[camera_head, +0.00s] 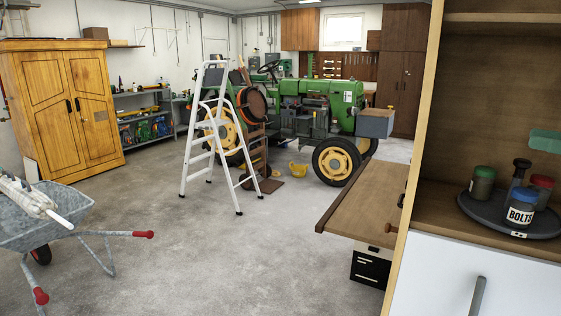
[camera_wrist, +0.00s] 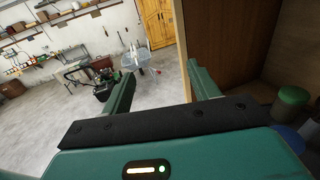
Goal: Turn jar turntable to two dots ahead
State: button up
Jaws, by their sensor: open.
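The jar turntable (camera_head: 473,207) is a dark round tray on the cabinet shelf at the right of the head view. A small pale label with dots (camera_head: 519,235) sits on its front rim; the dot count is too small to read. It carries a green-lidded jar (camera_head: 483,184), a red-lidded jar (camera_head: 543,189), a blue jar marked BOLTS (camera_head: 521,207) and a dark knobbed post (camera_head: 521,165). In the wrist view the green lid (camera_wrist: 293,95) shows at the right edge. My gripper (camera_wrist: 159,74) is open and empty, left of the jars and apart from them.
The cabinet's wooden side panel (camera_head: 418,130) stands left of the turntable. A white door with a grey handle (camera_head: 478,297) is below the shelf. A wooden workbench (camera_head: 368,205), a stepladder (camera_head: 213,140) and a green tractor (camera_head: 318,95) stand beyond. The concrete floor is open at centre left.

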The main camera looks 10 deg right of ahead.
jog(key=w+a+f+n+g+h, duration=0.1)
jog(key=w+a+f+n+g, duration=0.2)
jog(key=a, duration=0.4)
jog(key=w+a+f+n+g, duration=0.1)
jog(key=w+a+f, duration=0.35)
jog(key=a, duration=0.35)
jog(key=s+a+f+n+g+h, duration=0.1)
jog(key=a+f+n+g+h, duration=0.35)
jog(key=a, duration=0.75)
jog(key=s+a+f+n+h, duration=0.2)
jog(key=s+a+f+n, duration=0.4)
jog(key=f+n, duration=0.3)
jog(key=s+a+f+n+h, duration=0.3)
jog(key=s+a+f+n, duration=0.3)
jog(key=f+n, duration=0.4)
jog(key=shift+s+f+n, duration=0.3)
jog(key=shift+s+n, duration=0.35)
jog(key=shift+s, duration=0.2)
